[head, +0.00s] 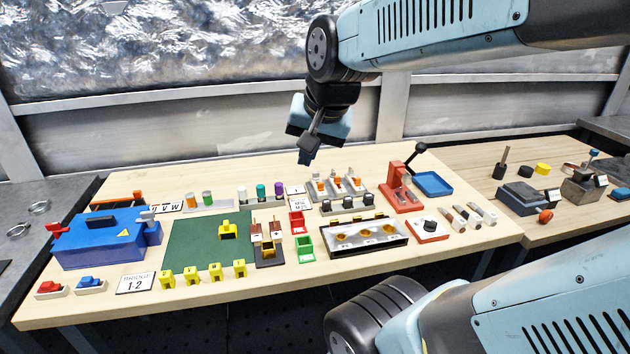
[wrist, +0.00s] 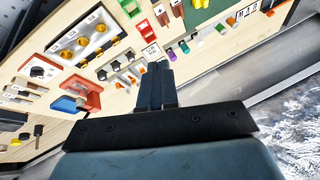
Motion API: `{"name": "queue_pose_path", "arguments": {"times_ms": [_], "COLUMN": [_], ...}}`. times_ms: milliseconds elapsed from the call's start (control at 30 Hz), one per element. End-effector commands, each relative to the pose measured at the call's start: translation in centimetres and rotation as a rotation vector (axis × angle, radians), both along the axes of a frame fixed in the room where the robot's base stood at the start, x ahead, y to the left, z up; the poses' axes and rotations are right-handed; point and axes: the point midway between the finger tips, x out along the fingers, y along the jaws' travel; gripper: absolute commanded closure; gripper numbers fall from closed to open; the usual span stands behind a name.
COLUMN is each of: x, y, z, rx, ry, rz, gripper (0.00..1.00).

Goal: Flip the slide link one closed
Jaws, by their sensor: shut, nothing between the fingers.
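A row of three small pale units with orange parts (head: 337,185) stands toward the back, right of the middle of the bench; these look like the slide links. They also show small in the wrist view (wrist: 130,56). I cannot read which is number one or tell each one's position. My gripper (head: 306,157) hangs above the back of the bench, left of this row, and touches nothing. In the wrist view its two fingers (wrist: 155,70) are together and empty, pointing toward the bench.
A red press-like stand (head: 400,192) with a black lever and a blue tray (head: 433,184) stand right of the row. Coloured cylinders (head: 262,191) stand to its left. A metal box with brass-coloured rounds (head: 335,247) lies in front. The green mat (head: 190,255) has bare room.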

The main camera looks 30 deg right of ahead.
Motion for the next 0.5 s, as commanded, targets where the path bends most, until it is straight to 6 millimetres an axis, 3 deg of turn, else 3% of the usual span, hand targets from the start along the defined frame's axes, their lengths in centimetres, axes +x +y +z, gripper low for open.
{"name": "queue_pose_path", "arguments": {"times_ms": [500], "x": [8.1], "y": [-5.4], "z": [-5.4], "rx": [0.551], "ry": [0.095], "rz": [-1.123], "gripper": [1.0]}}
